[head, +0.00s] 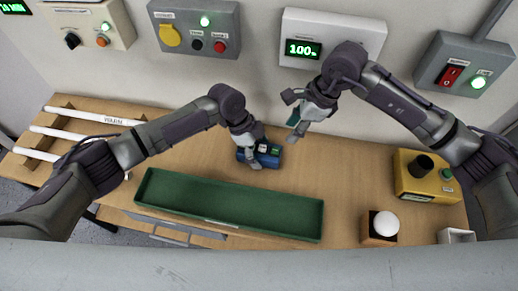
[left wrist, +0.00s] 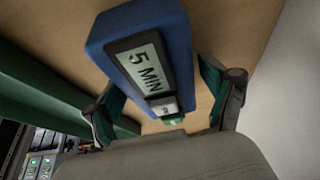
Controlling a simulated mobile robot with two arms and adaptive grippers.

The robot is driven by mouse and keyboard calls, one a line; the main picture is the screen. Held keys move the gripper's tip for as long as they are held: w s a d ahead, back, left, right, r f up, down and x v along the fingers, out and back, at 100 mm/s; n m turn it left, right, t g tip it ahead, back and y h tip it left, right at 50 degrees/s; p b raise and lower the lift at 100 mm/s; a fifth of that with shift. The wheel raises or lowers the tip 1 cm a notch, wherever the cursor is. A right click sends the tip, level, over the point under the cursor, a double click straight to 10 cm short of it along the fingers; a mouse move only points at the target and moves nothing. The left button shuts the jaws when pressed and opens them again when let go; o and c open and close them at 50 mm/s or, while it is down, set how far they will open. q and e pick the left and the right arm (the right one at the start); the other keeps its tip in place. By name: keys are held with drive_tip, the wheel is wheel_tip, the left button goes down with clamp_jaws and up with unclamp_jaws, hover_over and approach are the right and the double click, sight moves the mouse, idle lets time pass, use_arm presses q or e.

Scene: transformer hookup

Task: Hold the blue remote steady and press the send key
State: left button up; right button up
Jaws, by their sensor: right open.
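The blue remote (head: 272,159) lies on the wooden table behind the green tray. In the left wrist view the remote (left wrist: 112,32) shows a "5 MIN" display, with a pale key (left wrist: 164,107) and a green key (left wrist: 173,121) at its end near my palm. My left gripper (head: 252,152) is low over the remote; it also shows in the left wrist view (left wrist: 165,110). Its fingers stand open on either side, with wood visible between them and the remote. My right gripper (head: 297,111) is open and empty, raised above and right of the remote, near the wall.
A long green tray (head: 222,222) lies in front of the remote. A yellow box (head: 405,188) and a wooden block with a white ball (head: 385,222) stand at the right. A "WARM" rack (head: 90,117) is at the left. Wall boxes line the back, one reading 100 (head: 303,50).

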use_arm(q)
drive_tip(key=c, duration=1)
use_arm(e)
drive_tip(key=shift+c, duration=0.4)
clamp_jaws()
